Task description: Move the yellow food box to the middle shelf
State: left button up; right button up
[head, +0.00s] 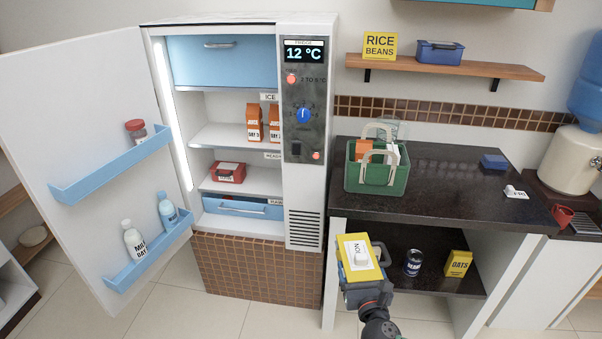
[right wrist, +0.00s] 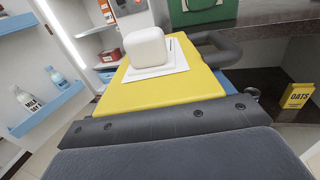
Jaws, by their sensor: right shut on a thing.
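The yellow food box (head: 361,272) is in front of the counter, held up by my right gripper (head: 368,292). It has a yellow top, a white label and a white rounded block on the label. It fills the middle of the right wrist view (right wrist: 128,92), with a bluish edge showing at its right. My right gripper is shut on it; the fingertips are mostly hidden. The fridge stands open at left. Its middle shelf (head: 262,181) holds a red box (head: 227,173) at the left, with bare room to its right. My left gripper is out of view.
The upper fridge shelf (head: 215,137) holds orange cartons (head: 254,122). The open fridge door (head: 75,110) carries bottles and a jar. A green basket (head: 365,178) stands on the dark counter (head: 440,185); a can (head: 413,262) and oats box (head: 458,263) stand below.

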aim_at(220, 134)
jog(key=i+j+u, duration=0.2)
jog(key=j, duration=0.2)
jog(key=i+j+u, duration=0.2)
jog(key=j, duration=0.15)
jog(key=i+j+u, duration=0.15)
jog(key=j, duration=0.2)
jog(key=k, duration=0.05)
